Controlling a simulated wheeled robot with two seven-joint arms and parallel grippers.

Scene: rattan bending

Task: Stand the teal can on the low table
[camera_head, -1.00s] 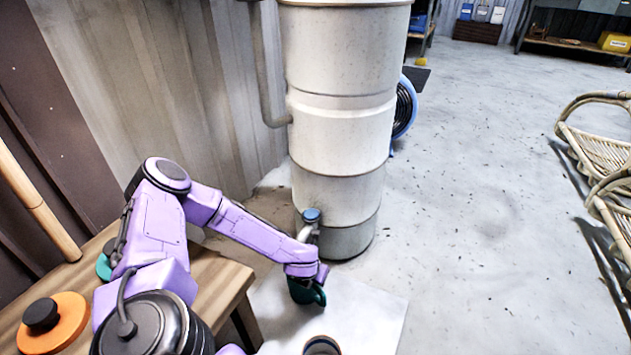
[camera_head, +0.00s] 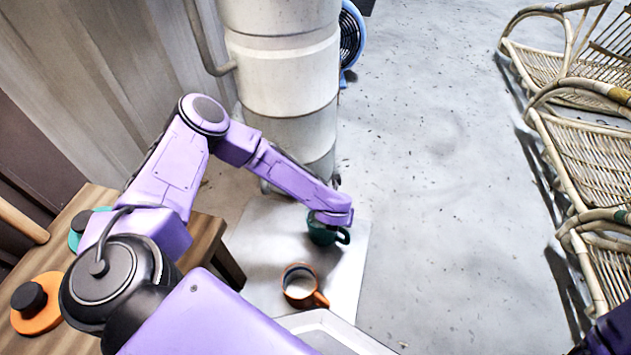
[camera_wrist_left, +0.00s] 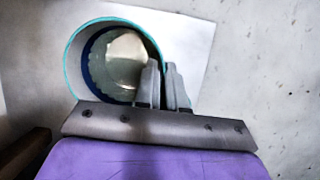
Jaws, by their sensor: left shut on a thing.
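The teal can (camera_head: 322,236) is dark green-teal with a handle on its right side. My left gripper (camera_wrist_left: 165,85) is shut on its wall at the rim, and the can looks roughly upright. In the left wrist view the can's (camera_wrist_left: 84,42) teal rim and hollow inside show to the left of the fingers. My right gripper is out of view.
A wooden bench (camera_head: 200,245) with orange and teal lids is at left. A large white cylinder (camera_head: 285,75) rises behind; rattan chairs (camera_head: 585,150) are at right.

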